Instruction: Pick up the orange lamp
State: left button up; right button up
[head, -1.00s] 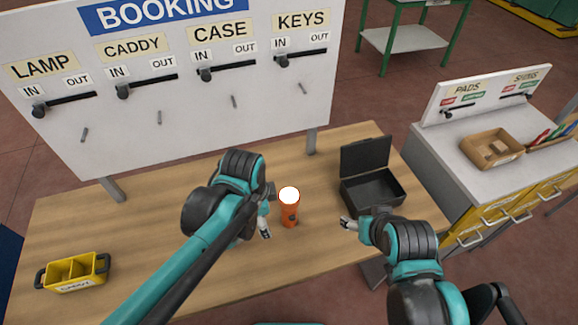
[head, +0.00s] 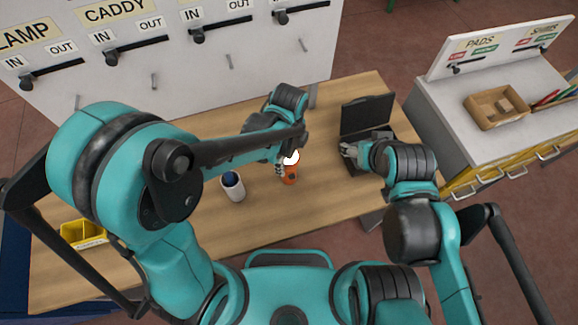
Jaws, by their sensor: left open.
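The orange lamp (head: 291,175) stands upright on the wooden table, its white top partly covered by my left gripper. My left gripper (head: 284,163) is open at the lamp's upper part. One fingertip shows on the lamp's left side; the other is hidden, so I cannot tell whether they touch it. My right gripper (head: 348,150) is over the front left part of the open black case (head: 367,117), to the right of the lamp. Whether its jaws are open or shut is unclear.
A white and dark blue cylinder (head: 233,187) stands left of the lamp. The booking board (head: 190,75) rises behind the table (head: 330,200). A side cabinet (head: 470,130) with a cardboard box (head: 497,106) stands right.

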pick_arm(q)
jog(key=shift+f, duration=0.1)
jog(key=shift+c, duration=0.3)
jog(key=c, duration=1.7)
